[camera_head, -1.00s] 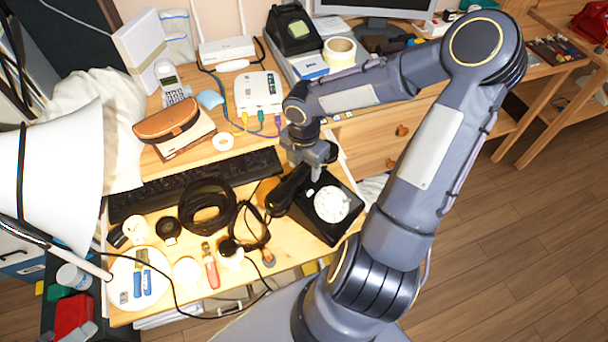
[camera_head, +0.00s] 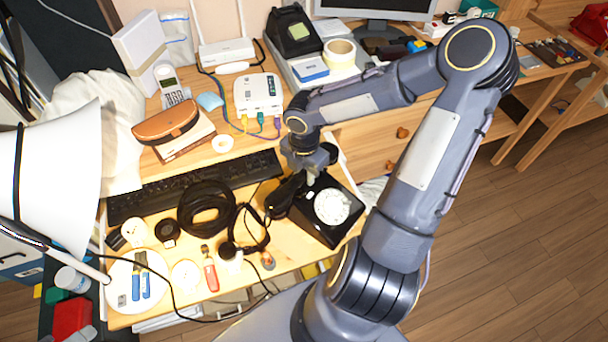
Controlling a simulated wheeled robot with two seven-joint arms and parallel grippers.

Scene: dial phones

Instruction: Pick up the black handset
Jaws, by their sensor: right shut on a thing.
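The black rotary phone (camera_head: 318,228) with a white dial (camera_head: 332,206) sits at the right front of the wooden desk. The black handset (camera_head: 284,194) lies slantwise at the phone's upper left. A dark rounded end shows just right of my gripper. My right gripper (camera_head: 307,172) reaches in from above and is shut on the handset near its middle. The fingers partly hide the handset, and I cannot tell how far it is clear of the cradle. My left gripper is not in view.
A black keyboard (camera_head: 195,186) and a coiled black cable (camera_head: 206,208) lie left of the phone. A white router box (camera_head: 258,94) with plugged cables stands behind. A white lamp shade (camera_head: 50,180) fills the left. Floor is free at the right.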

